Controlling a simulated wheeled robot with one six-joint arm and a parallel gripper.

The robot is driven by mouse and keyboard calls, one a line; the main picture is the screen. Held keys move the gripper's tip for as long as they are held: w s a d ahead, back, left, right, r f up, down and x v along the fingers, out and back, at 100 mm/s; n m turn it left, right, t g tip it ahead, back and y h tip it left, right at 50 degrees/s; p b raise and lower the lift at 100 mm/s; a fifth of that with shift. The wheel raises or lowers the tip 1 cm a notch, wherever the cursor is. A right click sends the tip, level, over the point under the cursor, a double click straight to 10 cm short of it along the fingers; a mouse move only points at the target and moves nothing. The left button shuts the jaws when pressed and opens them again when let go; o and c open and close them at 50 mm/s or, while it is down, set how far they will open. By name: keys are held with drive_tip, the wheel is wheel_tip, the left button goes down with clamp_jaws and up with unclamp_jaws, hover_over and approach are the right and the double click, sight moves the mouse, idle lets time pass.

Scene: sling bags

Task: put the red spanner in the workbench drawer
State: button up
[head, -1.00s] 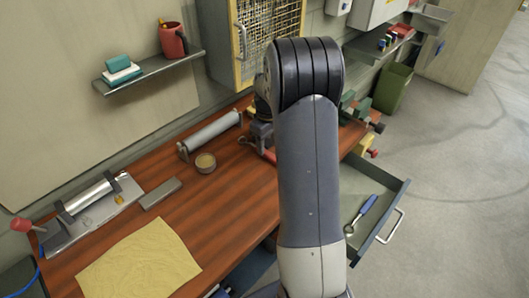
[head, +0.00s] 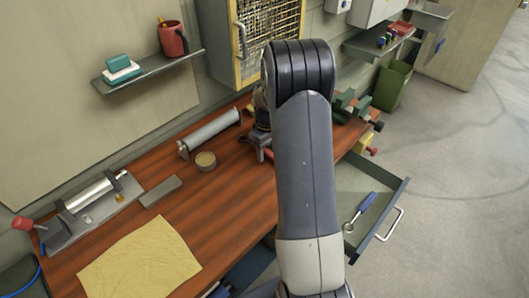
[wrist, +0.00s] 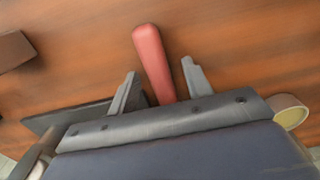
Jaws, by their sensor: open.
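The red spanner (wrist: 153,62) lies on the wooden workbench top. In the wrist view its red handle is between the two fingers of my gripper (wrist: 160,70), with a gap on each side. My gripper is open and low over the bench; the spanner's other end is hidden behind the gripper body. In the head view only a small red bit of the spanner (head: 268,154) shows beside my gripper (head: 259,155). The workbench drawer (head: 383,222) is pulled out at the bench's right side. A blue-handled spanner (head: 360,210) lies in it.
On the bench (head: 225,215) are a round tin (head: 205,161), a grey roller (head: 210,132), a grey block (head: 160,191) and a yellow cloth (head: 140,262). The drawer has free room around the blue spanner.

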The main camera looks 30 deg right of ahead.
drive_tip(key=shift+c, duration=0.4)
clamp_jaws()
